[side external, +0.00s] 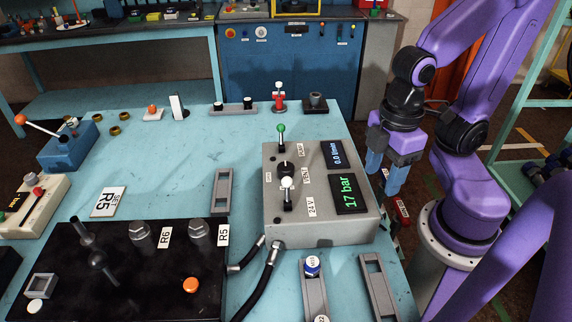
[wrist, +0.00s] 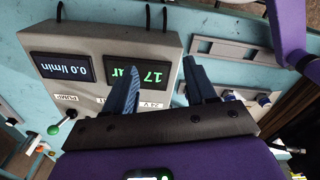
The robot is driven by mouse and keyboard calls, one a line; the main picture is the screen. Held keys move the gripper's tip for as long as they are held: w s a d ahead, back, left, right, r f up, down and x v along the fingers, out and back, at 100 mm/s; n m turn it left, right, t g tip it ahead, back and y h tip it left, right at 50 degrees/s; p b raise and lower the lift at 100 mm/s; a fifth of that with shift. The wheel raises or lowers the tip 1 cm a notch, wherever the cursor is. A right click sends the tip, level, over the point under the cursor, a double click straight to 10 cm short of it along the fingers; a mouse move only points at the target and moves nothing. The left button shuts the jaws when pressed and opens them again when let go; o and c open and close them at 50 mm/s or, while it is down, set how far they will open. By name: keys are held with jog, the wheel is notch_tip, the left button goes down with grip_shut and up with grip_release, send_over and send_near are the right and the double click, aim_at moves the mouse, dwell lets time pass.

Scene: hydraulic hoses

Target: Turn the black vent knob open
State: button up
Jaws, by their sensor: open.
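The grey control box (side external: 325,230) stands on the light-blue bench. The black vent knob (side external: 286,168) is on its top face beside a VENT label, between a green-tipped lever (side external: 281,133) and a white-tipped switch (side external: 287,188) labelled 24 V. My gripper (side external: 383,177) is open and empty, off the box's right side and apart from the knob. In the wrist view the blue fingers (wrist: 161,68) show over the display end of the box (wrist: 100,15); the vent knob is hidden there. The green lever tip (wrist: 53,130) shows at left.
The box displays read 0.0 l/min (side external: 338,154) and 17 bar (side external: 349,192). A black panel (side external: 140,285) with fittings lies front left, with black hoses (side external: 262,285) running to the box. Grey holders (side external: 378,285) stand in front. A red part (side external: 279,98) stands behind the box.

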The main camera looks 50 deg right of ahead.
jog(key=w+a+r+n, duration=0.1)
jog(key=w+a+r, duration=0.15)
jog(key=w, duration=0.25)
jog(key=w+a+r+n, duration=0.2)
jog(key=w+r, duration=0.2)
jog(key=w, duration=0.1)
jog(key=n, duration=0.2)
send_near(285, 167)
notch_tip(285, 167, down, 9)
jog(key=shift+w+a+r, duration=0.1)
jog(key=shift+w+r, duration=0.05)
jog(key=shift+r, duration=0.05)
dwell(0.4)
jog(key=c, duration=1)
